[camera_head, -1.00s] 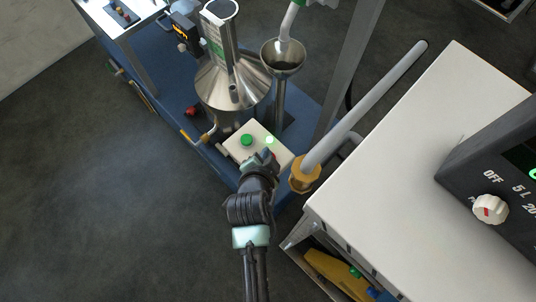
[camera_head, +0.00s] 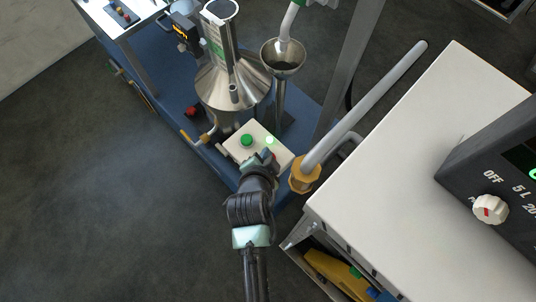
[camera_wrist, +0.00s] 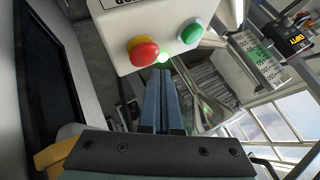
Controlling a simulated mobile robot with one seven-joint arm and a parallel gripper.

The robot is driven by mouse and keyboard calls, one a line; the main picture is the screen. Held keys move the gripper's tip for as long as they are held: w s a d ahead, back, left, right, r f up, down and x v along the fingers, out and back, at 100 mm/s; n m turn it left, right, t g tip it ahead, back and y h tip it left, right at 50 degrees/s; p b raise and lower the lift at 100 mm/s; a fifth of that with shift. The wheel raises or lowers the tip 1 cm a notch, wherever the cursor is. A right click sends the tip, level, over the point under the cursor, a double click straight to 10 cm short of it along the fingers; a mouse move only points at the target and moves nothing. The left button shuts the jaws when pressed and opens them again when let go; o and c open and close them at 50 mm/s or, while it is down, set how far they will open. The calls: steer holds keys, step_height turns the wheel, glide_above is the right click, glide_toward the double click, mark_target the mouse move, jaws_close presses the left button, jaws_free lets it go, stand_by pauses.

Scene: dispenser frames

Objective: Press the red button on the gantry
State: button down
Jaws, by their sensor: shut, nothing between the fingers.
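The red button (camera_wrist: 143,52) sits in a yellow collar on a pale control box (camera_wrist: 112,24) in the wrist view. A green button (camera_wrist: 190,30) is to its right, and a small lit green lamp (camera_wrist: 163,60) is between them. My gripper (camera_wrist: 161,74) is shut and empty. Its fingertips appear just below and right of the red button; I cannot tell whether they touch the box. In the head view my gripper (camera_head: 265,158) is over the lower part of the box (camera_head: 232,150) and hides the red button. The green button (camera_head: 246,140) shows there.
A steel hopper (camera_head: 250,92) and a funnel (camera_head: 283,58) stand behind the box on a blue base. A grey pipe with a yellow fitting (camera_head: 305,178) is close on the right. A white-topped cabinet (camera_head: 400,170) fills the right side. Left floor is clear.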

steer(key=shift+f, duration=0.1)
stand_by(0.3)
steer(key=shift+f+b, duration=0.3)
steer(key=shift+f, duration=0.05)
steer(key=shift+f+b, duration=0.4)
steer(key=shift+f, duration=0.1)
stand_by(0.6)
stand_by(0.3)
steer(key=shift+r+p, duration=0.85)
steer(key=shift+r, duration=0.05)
steer(key=shift+r, duration=0.1)
step_height(320, 180, up, 5)
steer(key=p, duration=0.4)
steer(key=shift+p, duration=0.35)
